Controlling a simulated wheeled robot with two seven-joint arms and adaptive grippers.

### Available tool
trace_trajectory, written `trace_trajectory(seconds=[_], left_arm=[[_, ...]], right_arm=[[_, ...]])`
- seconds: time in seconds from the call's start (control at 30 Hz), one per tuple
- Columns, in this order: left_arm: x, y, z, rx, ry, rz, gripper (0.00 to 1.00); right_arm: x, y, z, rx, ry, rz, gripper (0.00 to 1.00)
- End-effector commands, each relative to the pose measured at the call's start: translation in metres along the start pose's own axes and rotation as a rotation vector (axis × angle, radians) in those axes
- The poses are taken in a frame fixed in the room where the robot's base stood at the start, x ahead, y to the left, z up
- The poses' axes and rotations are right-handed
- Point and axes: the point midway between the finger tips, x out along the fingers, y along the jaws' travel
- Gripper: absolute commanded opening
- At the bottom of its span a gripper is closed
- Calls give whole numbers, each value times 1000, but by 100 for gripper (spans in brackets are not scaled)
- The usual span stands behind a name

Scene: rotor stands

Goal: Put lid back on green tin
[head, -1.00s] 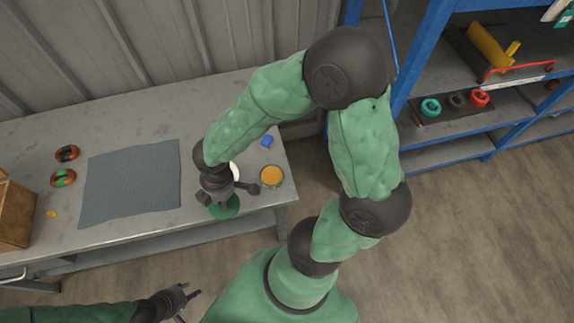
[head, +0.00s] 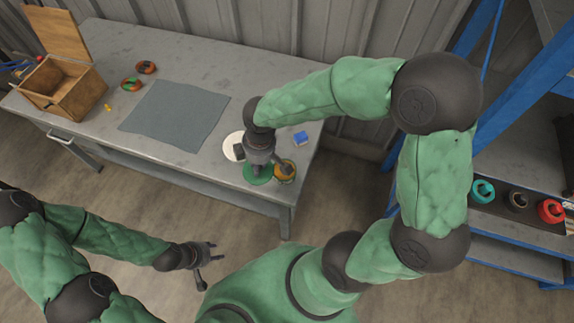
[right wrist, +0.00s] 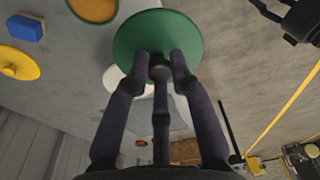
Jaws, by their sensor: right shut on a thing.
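My right gripper (head: 261,166) is over the right end of the workbench, and its fingers are closed on the middle of a round green lid (head: 258,178). The lid also shows in the right wrist view (right wrist: 184,30), seen past the fingers of that gripper (right wrist: 160,68). The tin (head: 286,172), round with orange contents, stands open just right of the lid in the head view, partly covered by the gripper. Its edge shows at the top of the right wrist view (right wrist: 93,9). My left gripper (head: 207,264) is open and empty, above the floor.
A white disc (head: 232,147) lies left of the right gripper, and a blue block (head: 300,138) lies behind the tin. A yellow disc (right wrist: 18,63) shows in the right wrist view. A grey mat (head: 175,115) and wooden box (head: 62,88) are farther left on the bench (head: 200,62).

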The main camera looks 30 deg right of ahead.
Motion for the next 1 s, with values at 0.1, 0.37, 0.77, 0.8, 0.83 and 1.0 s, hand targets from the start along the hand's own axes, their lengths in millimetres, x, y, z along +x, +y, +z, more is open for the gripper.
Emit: trace_trajectory(seconds=[0.1, 0.37, 0.77, 0.8, 0.83, 1.0], left_arm=[[8, -3, 0, 0, 0, 0, 40], [23, -8, 0, 0, -1, 0, 40], [32, -12, -1, 0, -1, 0, 40], [34, -12, -1, 0, -1, 0, 40], [35, -12, -1, 0, -1, 0, 40], [44, -16, -1, 0, -1, 0, 40]], right_arm=[[12, 20, 20, 9, -1, 0, 0], [45, 53, 53, 4, -1, -1, 0], [70, 72, 72, 0, 0, 1, 0], [73, 74, 74, 1, 0, 0, 0], [76, 76, 76, 1, -1, 0, 0], [101, 75, 79, -1, 0, -1, 0]])
